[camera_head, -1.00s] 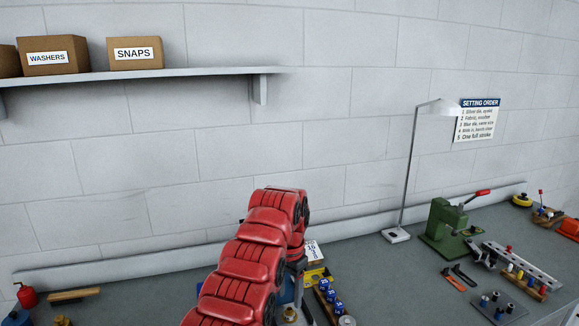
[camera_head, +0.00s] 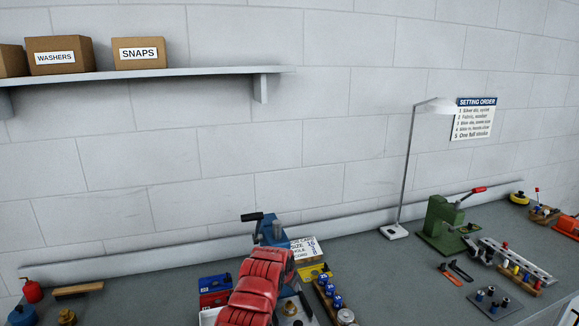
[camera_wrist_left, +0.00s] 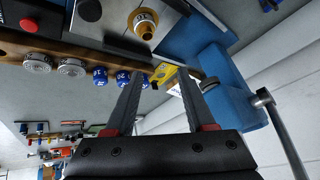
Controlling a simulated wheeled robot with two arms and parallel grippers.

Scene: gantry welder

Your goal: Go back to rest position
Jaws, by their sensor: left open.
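A red segmented arm of mine (camera_head: 255,290) rises from the bottom middle of the head view, in front of a blue press (camera_head: 272,232) with a black lever. Its gripper is hidden in that view. In the left wrist view, my left gripper (camera_wrist_left: 160,74) has its two dark fingers apart with nothing held between them. The blue press frame (camera_wrist_left: 218,88) stands beside the right finger in that view, and a small yellow item (camera_wrist_left: 160,80) shows beyond the fingertips. My right gripper is in neither current view.
A wooden rack with blue-capped pieces (camera_head: 325,292) and a printed card (camera_head: 304,249) lie right of the arm. A red and blue box (camera_head: 214,291) is to its left. A lamp (camera_head: 395,231) and green press (camera_head: 441,222) stand farther right.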

